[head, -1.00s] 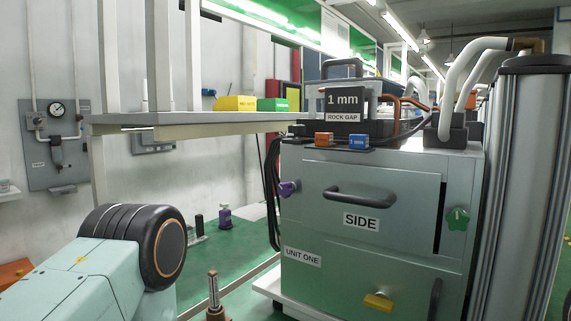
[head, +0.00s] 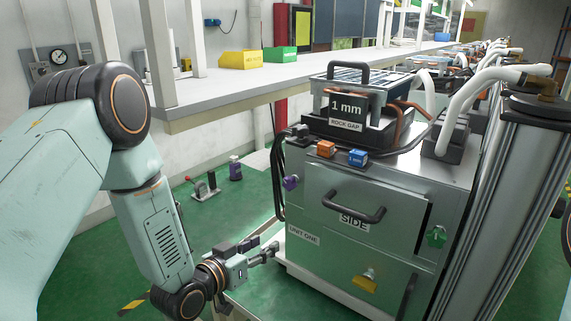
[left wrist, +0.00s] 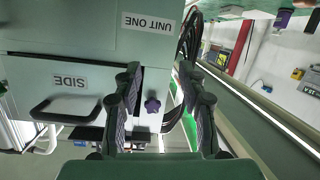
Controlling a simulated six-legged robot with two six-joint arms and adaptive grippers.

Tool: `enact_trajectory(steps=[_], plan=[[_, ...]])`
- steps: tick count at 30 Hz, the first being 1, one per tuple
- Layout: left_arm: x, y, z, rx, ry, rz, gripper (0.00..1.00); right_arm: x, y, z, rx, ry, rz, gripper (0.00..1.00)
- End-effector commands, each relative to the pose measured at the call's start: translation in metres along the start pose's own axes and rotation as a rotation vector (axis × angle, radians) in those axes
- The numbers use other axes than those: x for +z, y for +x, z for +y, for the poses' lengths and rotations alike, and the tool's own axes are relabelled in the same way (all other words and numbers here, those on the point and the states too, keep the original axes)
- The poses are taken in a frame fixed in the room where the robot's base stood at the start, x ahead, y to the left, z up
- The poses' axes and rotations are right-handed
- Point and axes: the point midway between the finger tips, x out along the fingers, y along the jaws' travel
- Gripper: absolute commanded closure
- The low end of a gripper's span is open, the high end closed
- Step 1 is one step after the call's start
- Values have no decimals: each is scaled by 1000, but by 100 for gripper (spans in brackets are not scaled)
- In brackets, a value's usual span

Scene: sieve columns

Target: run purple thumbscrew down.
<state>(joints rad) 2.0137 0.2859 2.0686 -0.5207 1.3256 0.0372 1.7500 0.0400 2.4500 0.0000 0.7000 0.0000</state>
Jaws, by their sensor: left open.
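The purple thumbscrew (head: 291,182) sticks out of the left edge of the grey-green cabinet (head: 330,225), high on its front by the side panel. It shows in the left wrist view (left wrist: 152,104), upside down, between the fingers and beyond them. My left gripper (head: 268,250) is at the lower left of the cabinet, below the thumbscrew and apart from it. In the left wrist view its two fingers (left wrist: 160,74) stand wide apart with nothing between them. My right gripper is not in view.
A dark bar handle (head: 355,208), a green knob (head: 437,236) and a yellow knob (head: 364,281) project from the cabinet front. Black cables (head: 277,165) hang beside its left side. A long bench (head: 250,88) runs behind.

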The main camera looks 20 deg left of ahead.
Motion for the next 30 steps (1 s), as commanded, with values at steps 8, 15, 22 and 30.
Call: enact_trajectory(steps=[8,15,22,30], plan=[[-100,1,10,79,33,213,59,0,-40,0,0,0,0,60],[-109,17,13,91,42,235,59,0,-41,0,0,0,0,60],[-117,52,17,91,41,234,59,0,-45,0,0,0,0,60],[-122,76,18,88,38,232,59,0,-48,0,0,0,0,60]])
